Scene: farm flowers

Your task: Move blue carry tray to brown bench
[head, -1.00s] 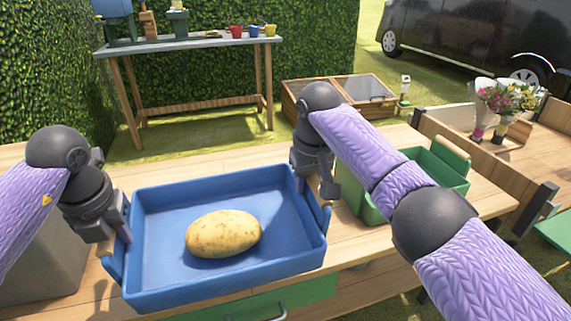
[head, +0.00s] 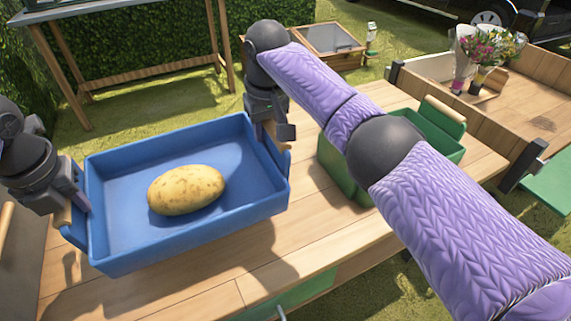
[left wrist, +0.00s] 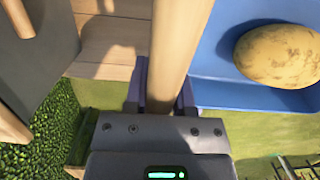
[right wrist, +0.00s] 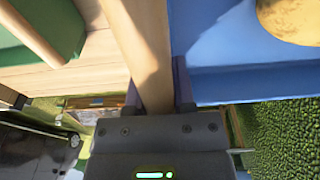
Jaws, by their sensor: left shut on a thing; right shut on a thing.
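The blue carry tray (head: 190,238) is in the left half of the head view, held between my two grippers, with a large potato (head: 186,190) lying in it. A shadow falls on the wooden bench top below, and the tray looks raised above it. My left gripper (head: 66,208) is shut on the wooden handle at the tray's left end; the left wrist view shows this handle (left wrist: 170,45) between the fingers. My right gripper (head: 270,132) is shut on the handle at the right end; it also shows in the right wrist view (right wrist: 148,50).
A green carry tray (head: 345,170) stands on the wooden bench (head: 300,240), right of the blue tray. A wooden bed with flower bouquets (head: 485,50) is at the right. A potting table (head: 130,80) stands at the back left. A grey container (head: 20,255) is at the left edge.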

